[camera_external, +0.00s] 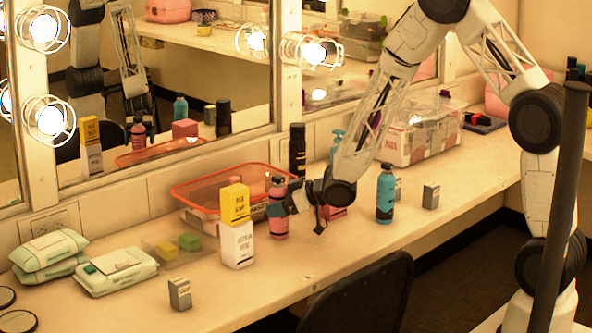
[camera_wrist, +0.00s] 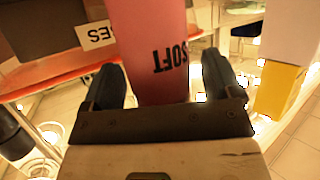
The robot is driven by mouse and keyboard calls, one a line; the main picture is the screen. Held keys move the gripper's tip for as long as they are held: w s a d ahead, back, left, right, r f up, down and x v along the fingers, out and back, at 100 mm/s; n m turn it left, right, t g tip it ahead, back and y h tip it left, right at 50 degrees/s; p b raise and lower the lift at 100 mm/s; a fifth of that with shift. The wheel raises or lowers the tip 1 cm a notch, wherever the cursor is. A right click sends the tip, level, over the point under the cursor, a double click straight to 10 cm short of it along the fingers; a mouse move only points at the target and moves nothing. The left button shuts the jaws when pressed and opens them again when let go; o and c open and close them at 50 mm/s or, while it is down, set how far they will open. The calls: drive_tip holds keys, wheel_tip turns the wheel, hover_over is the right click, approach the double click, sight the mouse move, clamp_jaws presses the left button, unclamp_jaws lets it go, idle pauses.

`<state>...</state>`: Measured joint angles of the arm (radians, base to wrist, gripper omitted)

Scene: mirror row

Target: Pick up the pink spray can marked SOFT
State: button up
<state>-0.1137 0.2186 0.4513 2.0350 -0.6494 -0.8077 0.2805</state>
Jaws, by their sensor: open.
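The pink spray can (camera_external: 279,222) stands upright on the counter in front of the orange-rimmed basket. In the wrist view the pink can (camera_wrist: 150,40) fills the middle, and the word SOFT on it reads upside down. My gripper (camera_external: 283,203) is at the can's upper part in the external view. In the wrist view its two dark fingers (camera_wrist: 158,80) stand apart, one on each side of the can. I cannot tell whether either finger touches it. The can's top is outside the wrist view.
A yellow box (camera_external: 235,203) sits on a white box (camera_external: 237,245) just left of the can. The orange-rimmed basket (camera_external: 196,189) is close behind. A blue bottle (camera_external: 385,195) stands to the right, and a tall black can (camera_external: 297,152) behind. The front counter edge is fairly clear.

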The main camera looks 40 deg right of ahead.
sight(285, 187)
drive_tip(key=c, duration=1.1)
drive_tip(key=shift+r, duration=0.15)
drive_tip(key=shift+r, duration=0.75)
wheel_tip(285, 187, up, 2)
drive_tip(key=s+d, duration=0.1)
drive_tip(key=s, duration=0.4)
drive_tip(key=s+d, duration=0.1)
drive_tip(key=s, duration=0.4)
drive_tip(key=s+d+r, duration=0.1)
drive_tip(key=s, duration=0.4)
drive_tip(key=shift+s+d+r, duration=0.1)
drive_tip(key=shift+s+d, duration=0.05)
drive_tip(key=shift+s, duration=0.2)
